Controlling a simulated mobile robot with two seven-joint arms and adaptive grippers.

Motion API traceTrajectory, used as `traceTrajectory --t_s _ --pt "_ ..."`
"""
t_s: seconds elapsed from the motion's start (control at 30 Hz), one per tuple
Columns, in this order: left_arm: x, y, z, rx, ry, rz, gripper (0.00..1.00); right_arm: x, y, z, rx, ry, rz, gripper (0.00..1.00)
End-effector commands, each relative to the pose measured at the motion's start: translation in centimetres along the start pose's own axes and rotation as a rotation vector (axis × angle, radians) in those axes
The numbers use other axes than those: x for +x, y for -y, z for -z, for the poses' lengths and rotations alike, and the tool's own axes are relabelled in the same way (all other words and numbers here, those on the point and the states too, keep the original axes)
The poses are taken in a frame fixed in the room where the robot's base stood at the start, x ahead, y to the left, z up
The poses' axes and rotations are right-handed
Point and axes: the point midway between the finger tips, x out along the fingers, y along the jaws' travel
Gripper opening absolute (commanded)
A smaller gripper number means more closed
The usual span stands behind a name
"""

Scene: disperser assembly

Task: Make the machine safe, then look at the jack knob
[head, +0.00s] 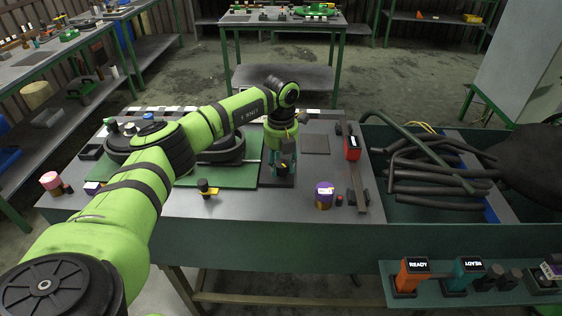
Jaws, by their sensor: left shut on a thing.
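My left arm reaches in from the left across the workbench (235,205). Its gripper (282,168) points down over a dark pad near the middle of the bench. It is shut on a small dark thing that the fingers mostly hide. A small yellow-and-black knob-like part (207,188) stands on the bench, left of the gripper and apart from it. I cannot tell whether this is the jack knob. Large black round parts (150,150) lie on a green plate, partly behind my arm.
A green bin (372,205) with black hoses (430,180) adjoins on the right. Orange (411,275) and teal (465,274) devices sit on the front shelf; the orange one reads READY.

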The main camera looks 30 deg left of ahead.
Motion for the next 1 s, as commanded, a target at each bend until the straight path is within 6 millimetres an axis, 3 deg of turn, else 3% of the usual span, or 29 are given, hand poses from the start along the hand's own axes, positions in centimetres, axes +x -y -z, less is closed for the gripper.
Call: traceTrajectory --t_s 0.6,1.0 --pt "0.5 0.5 0.5 -0.555 -0.020 -0.009 0.09 -1.4 0.0 0.1 0.001 0.001 0.000 0.40" --pt "0.6 0.7 0.5 -0.763 -0.019 -0.010 0.09 -1.9 0.0 0.1 0.001 0.001 0.000 0.40"
